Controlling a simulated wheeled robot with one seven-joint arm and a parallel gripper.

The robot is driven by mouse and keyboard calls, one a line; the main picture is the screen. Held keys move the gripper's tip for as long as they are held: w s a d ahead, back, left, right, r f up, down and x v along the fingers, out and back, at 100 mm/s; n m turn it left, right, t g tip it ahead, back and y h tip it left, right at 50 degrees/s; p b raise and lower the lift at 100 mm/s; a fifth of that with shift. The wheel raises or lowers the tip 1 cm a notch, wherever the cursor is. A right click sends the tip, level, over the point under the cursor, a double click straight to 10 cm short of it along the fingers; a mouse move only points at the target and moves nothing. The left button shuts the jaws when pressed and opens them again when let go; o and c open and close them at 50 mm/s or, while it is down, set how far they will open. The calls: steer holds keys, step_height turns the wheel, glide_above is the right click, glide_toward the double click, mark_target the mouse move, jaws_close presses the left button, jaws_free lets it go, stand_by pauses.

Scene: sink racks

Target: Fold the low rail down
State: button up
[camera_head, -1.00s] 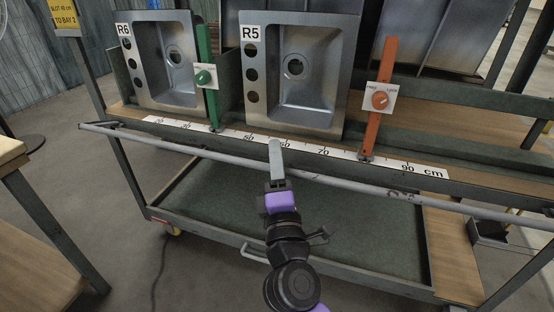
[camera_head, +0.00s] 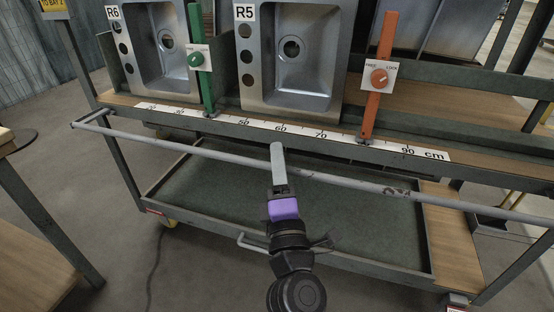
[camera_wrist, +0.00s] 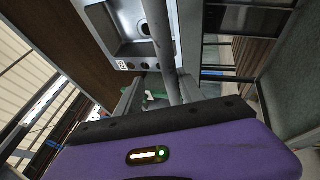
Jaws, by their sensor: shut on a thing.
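The low rail is a long thin grey bar (camera_head: 370,188) running along the front of the rack, below and out from the shelf edge. Its left end joins the rack by a short side arm. My gripper (camera_head: 278,160) is shut on the rail near its middle, with one pale grey finger showing above it. In the wrist view the rail (camera_wrist: 163,45) runs down between the fingers, beyond my purple gripper body (camera_wrist: 170,150). The far finger and the exact contact are partly hidden.
Two steel sinks, R6 (camera_head: 160,50) and R5 (camera_head: 292,60), stand on the shelf behind a centimetre ruler (camera_head: 280,127). A green post (camera_head: 207,90) and an orange post (camera_head: 371,115) with dials stand at the shelf edge. A lower tray (camera_head: 330,225) lies beneath the rail.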

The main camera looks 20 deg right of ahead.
steer(key=shift+s+f+b, duration=1.45)
steer(key=shift+f+b, duration=0.05)
steer(key=shift+f, duration=0.2)
steer(key=shift+f, duration=0.1)
steer(key=v, duration=0.7)
steer(key=shift+s+b, duration=0.35)
steer(key=shift+b, duration=0.05)
steer(key=shift+c, duration=0.5)
